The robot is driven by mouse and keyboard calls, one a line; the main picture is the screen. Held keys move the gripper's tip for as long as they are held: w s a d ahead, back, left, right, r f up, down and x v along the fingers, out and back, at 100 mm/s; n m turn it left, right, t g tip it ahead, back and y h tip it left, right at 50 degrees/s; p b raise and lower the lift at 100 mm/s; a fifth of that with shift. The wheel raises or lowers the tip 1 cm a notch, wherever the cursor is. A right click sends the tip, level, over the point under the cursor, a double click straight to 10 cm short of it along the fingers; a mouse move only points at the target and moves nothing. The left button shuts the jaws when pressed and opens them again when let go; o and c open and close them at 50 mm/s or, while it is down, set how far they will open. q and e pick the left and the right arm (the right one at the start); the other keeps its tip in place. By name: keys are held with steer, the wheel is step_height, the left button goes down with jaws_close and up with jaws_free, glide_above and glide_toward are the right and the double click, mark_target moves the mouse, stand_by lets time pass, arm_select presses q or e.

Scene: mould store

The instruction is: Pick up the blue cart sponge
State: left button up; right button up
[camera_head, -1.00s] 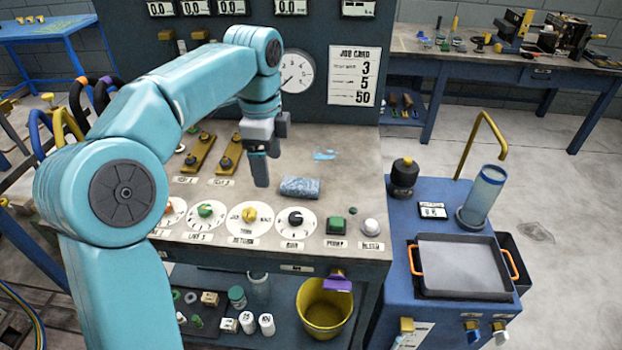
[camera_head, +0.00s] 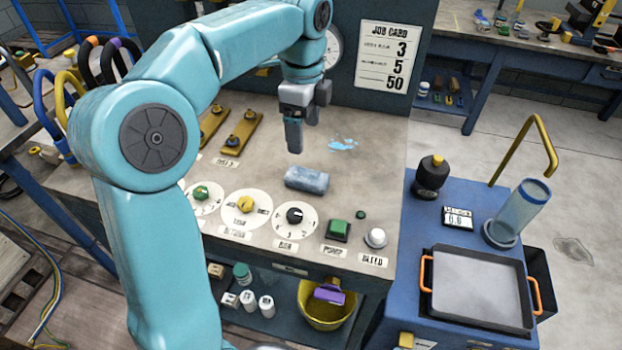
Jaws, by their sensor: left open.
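The blue sponge (camera_head: 307,180) lies flat on the grey bench top (camera_head: 377,150), behind the row of dials. My left gripper (camera_head: 294,150) points down above and just behind the sponge, a little to its left in the picture. It is open and holds nothing; a gap shows between its fingertips and the sponge. My left arm covers the left part of the bench. My right gripper is not in view.
Dials, a green button (camera_head: 338,230) and a pale knob (camera_head: 376,237) line the bench front. A light blue wet patch (camera_head: 343,144) lies behind the sponge. A blue cart (camera_head: 400,290) with a tray (camera_head: 478,250) stands to the right. A yellow bucket (camera_head: 322,312) sits below.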

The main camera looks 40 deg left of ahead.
arm_select(q)
steer(key=b, duration=0.2)
glide_above(307, 176)
steer(key=f, duration=0.7)
steer(key=shift+s+a+f, duration=0.1)
steer(key=shift+a+f, duration=0.05)
steer(key=shift+a, duration=0.2)
steer(key=shift+s+d+f, duration=0.1)
steer(key=shift+d+f, duration=0.05)
steer(key=shift+f, duration=0.4)
steer(key=f, duration=0.4)
steer(key=shift+w+d+f+b, duration=0.15)
steer(key=shift+w+f+b, duration=0.1)
steer(key=shift+b, duration=0.1)
steer(key=shift+c, duration=0.3)
steer(key=c, duration=1.1)
